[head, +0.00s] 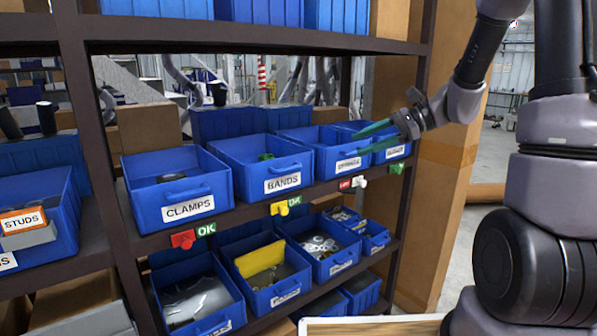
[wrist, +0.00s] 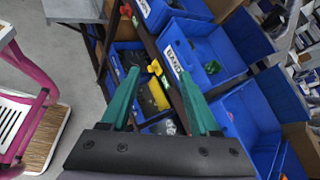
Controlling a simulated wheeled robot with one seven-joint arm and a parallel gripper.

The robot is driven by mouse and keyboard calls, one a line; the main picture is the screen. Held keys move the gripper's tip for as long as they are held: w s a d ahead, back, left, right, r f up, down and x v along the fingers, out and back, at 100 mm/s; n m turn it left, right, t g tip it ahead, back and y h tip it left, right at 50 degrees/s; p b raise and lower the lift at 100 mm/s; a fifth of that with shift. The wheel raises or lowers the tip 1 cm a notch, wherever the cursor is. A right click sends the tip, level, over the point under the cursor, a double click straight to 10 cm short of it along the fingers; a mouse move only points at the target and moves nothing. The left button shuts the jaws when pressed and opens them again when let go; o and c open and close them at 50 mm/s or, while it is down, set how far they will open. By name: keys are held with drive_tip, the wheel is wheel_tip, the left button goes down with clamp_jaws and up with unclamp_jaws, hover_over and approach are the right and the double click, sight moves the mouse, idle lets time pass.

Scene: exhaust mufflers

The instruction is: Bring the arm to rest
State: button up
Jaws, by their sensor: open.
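My gripper (head: 368,138) has two green fingers, spread apart with nothing between them. In the head view it is in front of the right-hand bins of the middle shelf, and its fingers cover part of them. Whether it touches a bin I cannot tell. In the wrist view the open fingers (wrist: 160,92) point toward the shelf front. The blue CLAMPS bin (head: 148,207) and BANDS bin (head: 241,182) stand to the left of the gripper on the same shelf. My arm comes in from the upper right.
The shelf edge (head: 225,217) carries red, yellow, white and green tags. Lower bins (head: 294,290) hold metal parts. A cardboard box (head: 452,155) stands right of the rack. In the wrist view, a pink-framed cart (wrist: 46,97) stands left, with open grey floor (wrist: 85,65) beside it.

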drive_tip(key=s+d+r+n+t+h, duration=0.2)
drive_tip(key=s+d+r+n+h, duration=0.2)
drive_tip(key=s, duration=0.4)
drive_tip(key=s+d+r+n+t+h, duration=0.3)
drive_tip(key=s+r+n+h, duration=0.3)
drive_tip(key=s, duration=0.3)
drive_tip(key=shift+s+d+h, duration=0.15)
drive_tip(key=shift+d+h, duration=0.15)
drive_tip(key=shift+d, duration=0.25)
drive_tip(key=shift+r, duration=0.1)
idle(1.8)
